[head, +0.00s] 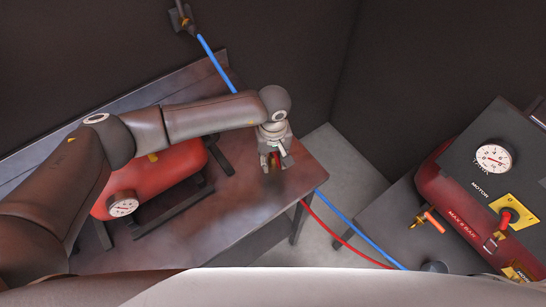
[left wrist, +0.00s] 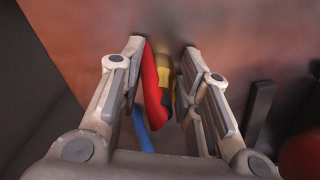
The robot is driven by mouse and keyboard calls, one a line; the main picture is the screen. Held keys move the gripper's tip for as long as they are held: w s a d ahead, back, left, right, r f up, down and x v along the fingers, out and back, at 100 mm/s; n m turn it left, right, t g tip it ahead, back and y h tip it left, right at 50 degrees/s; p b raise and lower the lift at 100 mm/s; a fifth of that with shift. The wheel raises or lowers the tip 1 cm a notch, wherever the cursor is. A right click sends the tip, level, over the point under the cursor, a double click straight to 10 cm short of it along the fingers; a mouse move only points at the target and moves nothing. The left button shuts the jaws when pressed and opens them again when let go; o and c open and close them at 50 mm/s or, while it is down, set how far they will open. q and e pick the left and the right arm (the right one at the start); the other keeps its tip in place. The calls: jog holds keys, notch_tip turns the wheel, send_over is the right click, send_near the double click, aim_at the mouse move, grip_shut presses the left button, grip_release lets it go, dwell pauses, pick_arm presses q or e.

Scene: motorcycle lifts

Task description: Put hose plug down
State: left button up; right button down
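My left gripper (head: 274,162) points down over the right end of the brown table. In the left wrist view its two fingers (left wrist: 163,48) stand apart, on either side of the hose plug (left wrist: 163,68), a yellow, brass-like piece beside a red hose (left wrist: 151,85). The red hose lies close to the left finger, and a gap shows between the plug and the right finger. In the head view only a bit of red shows between the fingers; the plug is mostly hidden. Whether it touches the tabletop is hard to tell. My right gripper is not in view.
The brown table (head: 225,215) carries a red tank (head: 165,178) with a gauge, left of the gripper. A red hose (head: 335,236) and a blue hose (head: 349,228) run to the lower right. A compressor with a red tank (head: 436,190) stands at right. Bare tabletop surrounds the gripper.

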pick_arm(q)
jog(key=shift+o, duration=0.9)
jog(key=shift+r, duration=0.1)
jog(key=shift+r+p, duration=0.45)
jog(key=shift+p, duration=0.3)
jog(key=shift+r+p, duration=0.35)
jog(key=shift+p, duration=0.15)
jog(key=shift+w+r+b, duration=0.1)
jog(key=shift+r+b, duration=0.5)
jog(key=shift+b, duration=0.45)
notch_tip(320, 180, up, 10)
jog(key=b, duration=0.3)
jog(key=shift+f, duration=0.25)
jog(key=shift+r+b, duration=0.3)
jog(key=shift+r, duration=0.1)
jog(key=shift+f, duration=0.1)
